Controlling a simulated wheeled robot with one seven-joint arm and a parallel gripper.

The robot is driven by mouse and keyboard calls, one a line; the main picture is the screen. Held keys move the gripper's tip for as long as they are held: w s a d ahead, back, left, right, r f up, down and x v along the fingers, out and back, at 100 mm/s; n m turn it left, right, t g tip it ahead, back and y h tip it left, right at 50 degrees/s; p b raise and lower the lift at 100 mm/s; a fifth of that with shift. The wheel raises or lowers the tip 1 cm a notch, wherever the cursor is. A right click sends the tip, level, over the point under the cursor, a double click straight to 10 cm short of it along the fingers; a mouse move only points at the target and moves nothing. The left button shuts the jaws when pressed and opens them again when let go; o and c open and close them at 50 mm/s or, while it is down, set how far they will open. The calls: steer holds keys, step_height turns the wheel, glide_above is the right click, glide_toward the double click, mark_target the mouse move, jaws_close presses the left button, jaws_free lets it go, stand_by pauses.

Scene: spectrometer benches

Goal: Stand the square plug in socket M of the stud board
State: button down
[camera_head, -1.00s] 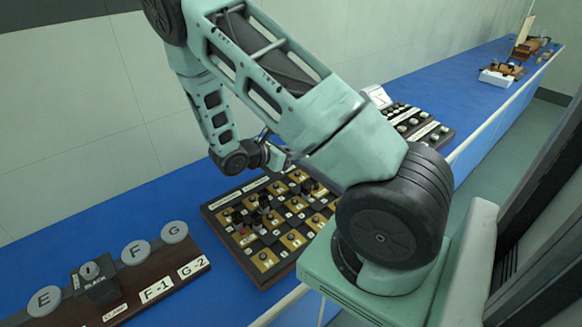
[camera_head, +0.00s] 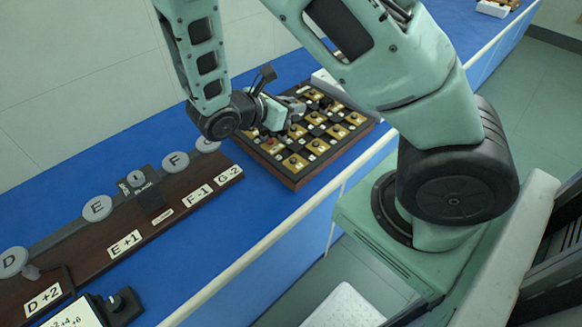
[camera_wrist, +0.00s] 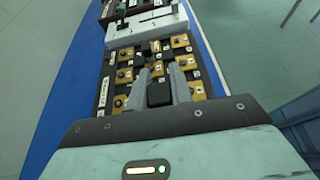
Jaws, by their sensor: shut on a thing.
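The stud board (camera_head: 292,181) lies on the blue bench, a dark board with a checker of gold and black squares, with dark studs on several of them. It also shows in the wrist view (camera_wrist: 104,84). My gripper (camera_head: 292,112) is over the back left part of the board, partly hidden by its own wrist. In the wrist view my gripper (camera_wrist: 163,78) is shut on a dark square-ended block, which looks like the square plug (camera_wrist: 159,95). I cannot tell how high it is above the board. The letters are too small to read, so I cannot pick out socket M.
A dark wooden rail (camera_head: 140,228) with grey discs and labels such as E+1 and F-1 runs left of the board. A numbered card (camera_head: 75,312) stands in front of it. A white box (camera_wrist: 146,27) lies beyond the board. Bare blue bench (camera_head: 240,205) shows in front.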

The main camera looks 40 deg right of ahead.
glide_above(290, 153)
step_height(290, 153, down, 5)
steer(key=shift+d+p, duration=0.1)
steer(key=shift+p, duration=0.25)
steer(key=shift+f+p, duration=0.3)
steer(key=shift+f, duration=2.2)
steer(key=shift+f, duration=0.1)
steer(key=c, duration=1.7)
jaws_free()
steer(key=shift+f, duration=0.1)
steer(key=shift+o, duration=0.8)
